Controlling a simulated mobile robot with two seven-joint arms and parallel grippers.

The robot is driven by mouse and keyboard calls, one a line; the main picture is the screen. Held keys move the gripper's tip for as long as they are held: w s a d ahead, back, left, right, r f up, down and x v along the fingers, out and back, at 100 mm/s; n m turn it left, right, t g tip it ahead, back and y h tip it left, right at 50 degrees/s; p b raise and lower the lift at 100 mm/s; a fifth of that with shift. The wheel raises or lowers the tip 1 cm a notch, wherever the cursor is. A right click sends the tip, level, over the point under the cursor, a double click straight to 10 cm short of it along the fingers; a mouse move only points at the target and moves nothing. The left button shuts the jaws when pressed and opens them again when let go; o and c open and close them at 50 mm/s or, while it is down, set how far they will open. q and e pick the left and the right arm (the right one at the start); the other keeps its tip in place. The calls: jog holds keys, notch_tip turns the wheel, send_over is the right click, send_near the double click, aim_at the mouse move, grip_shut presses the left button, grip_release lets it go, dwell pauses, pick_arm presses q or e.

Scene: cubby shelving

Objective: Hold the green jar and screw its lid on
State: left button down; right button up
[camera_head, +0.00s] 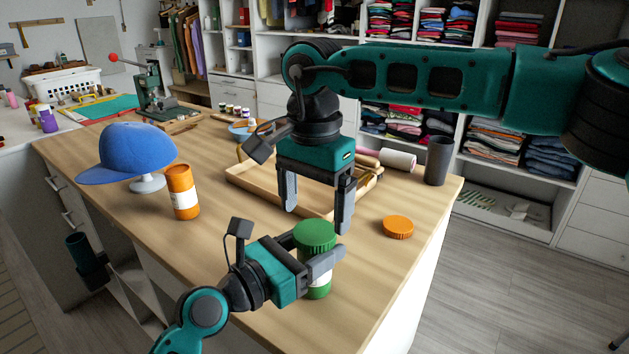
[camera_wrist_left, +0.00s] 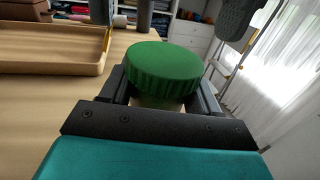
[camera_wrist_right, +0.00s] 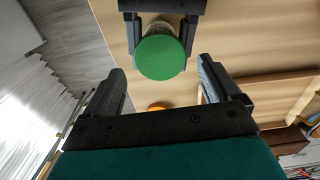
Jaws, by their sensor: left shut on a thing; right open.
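The green jar (camera_head: 318,287) stands upright near the table's front edge, with its ribbed green lid (camera_head: 315,234) sitting level on top. The lid also shows in the left wrist view (camera_wrist_left: 163,72) and from above in the right wrist view (camera_wrist_right: 160,57). I cannot tell how far it is threaded. My left gripper (camera_head: 318,264) is shut on the jar's body below the lid, hiding part of it. My right gripper (camera_head: 316,218) points down above the lid, open and empty, its fingers apart from the lid.
An orange lid (camera_head: 398,228) lies to the right, and an orange jar (camera_head: 182,194) stands to the left. A wooden tray (camera_head: 244,184) lies behind my right gripper. A blue cap (camera_head: 128,152) on a stand and a dark cup (camera_head: 437,162) are farther off.

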aim_at(315, 231)
jog(key=shift+f, duration=1.75)
jog(key=shift+c, duration=0.5)
jog(key=c, duration=1)
jog(key=m, duration=0.6)
jog(key=shift+m, duration=0.4)
jog(key=o, duration=1.2)
jog(key=shift+c, duration=0.2)
jog(key=shift+r, duration=0.15)
